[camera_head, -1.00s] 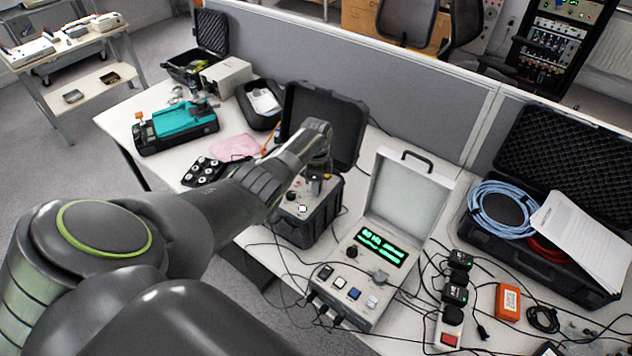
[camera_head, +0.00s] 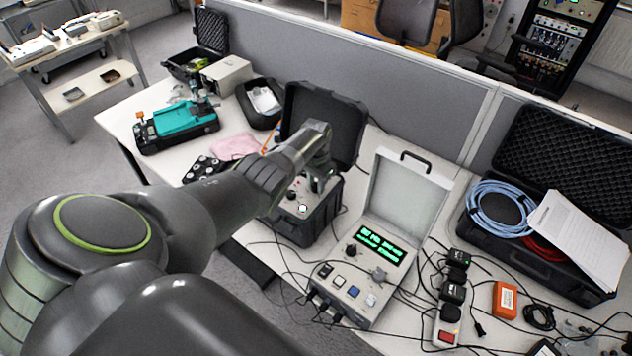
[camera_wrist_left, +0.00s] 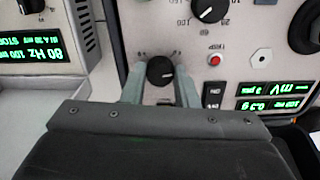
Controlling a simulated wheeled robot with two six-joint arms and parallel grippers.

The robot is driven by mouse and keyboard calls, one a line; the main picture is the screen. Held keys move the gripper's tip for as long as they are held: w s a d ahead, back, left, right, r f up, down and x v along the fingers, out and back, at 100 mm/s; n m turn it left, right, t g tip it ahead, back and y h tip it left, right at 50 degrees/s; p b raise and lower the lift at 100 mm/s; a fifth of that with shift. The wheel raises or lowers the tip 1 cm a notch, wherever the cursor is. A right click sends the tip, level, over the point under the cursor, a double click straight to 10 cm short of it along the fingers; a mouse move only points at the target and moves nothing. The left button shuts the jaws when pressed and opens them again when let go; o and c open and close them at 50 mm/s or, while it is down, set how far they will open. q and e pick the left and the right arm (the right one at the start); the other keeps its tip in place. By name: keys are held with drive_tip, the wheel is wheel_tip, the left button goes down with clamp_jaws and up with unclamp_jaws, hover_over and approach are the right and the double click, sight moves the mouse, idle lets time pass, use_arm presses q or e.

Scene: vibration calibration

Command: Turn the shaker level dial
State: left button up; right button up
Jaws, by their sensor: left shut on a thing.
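The shaker unit is an open black case (camera_head: 325,217) with a light panel, and it sits on the bench in the middle of the head view. My left gripper (camera_head: 318,184) reaches down onto its panel. In the left wrist view a small black dial (camera_wrist_left: 160,69) with a white pointer line sits between the two grey fingers of my left gripper (camera_wrist_left: 160,80), which is shut on it. In the head view my wrist and fingers hide this dial. My right gripper is not in view.
A grey case (camera_head: 410,190) with a green-lit display and several buttons stands right of the shaker unit, with cables around it. A larger black knob (camera_wrist_left: 209,10) and a red button (camera_wrist_left: 214,59) are close to the dial. A power strip (camera_head: 450,315) lies farther right.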

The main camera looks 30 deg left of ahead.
sight(316, 185)
use_arm(q)
drive_tip(key=n, duration=0.6)
drive_tip(key=shift+w+r+p, duration=0.1)
drive_tip(key=shift+p, duration=0.2)
drive_tip(key=shift+n, duration=0.3)
drive_tip(key=o, duration=1)
drive_tip(key=shift+r, duration=0.75)
wheel_tip(316, 185, up, 16)
drive_tip(key=shift+f+b, duration=0.1)
drive_tip(key=shift+b, duration=0.8)
